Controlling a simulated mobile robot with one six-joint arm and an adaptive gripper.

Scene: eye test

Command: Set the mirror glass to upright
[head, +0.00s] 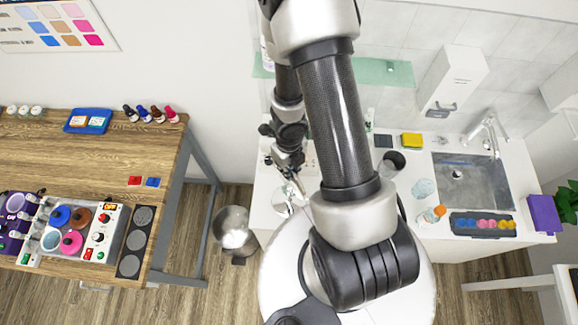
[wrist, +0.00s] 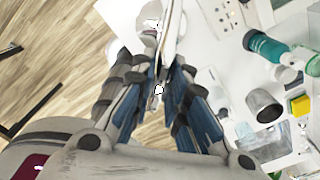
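The mirror (head: 288,203), a pale round disc, is at the left edge of the white counter, partly hidden by my gripper and arm. My gripper (head: 290,172) is right above it and points down. In the wrist view the mirror glass (wrist: 172,32) appears nearly edge-on as a thin pale strip, tilted slightly from vertical in the picture. The blue-padded fingers of my gripper (wrist: 160,78) close in on its lower end from both sides and appear shut on it. The mirror's stand is mostly hidden, and the exact tilt of the glass is hard to tell.
A dark cup (head: 391,163), an orange-capped bottle (head: 432,214) and a sink (head: 462,180) are to the right on the counter. A teal bottle (wrist: 266,46) is near my gripper's right. A metal bin (head: 233,228) stands on the floor left of the counter.

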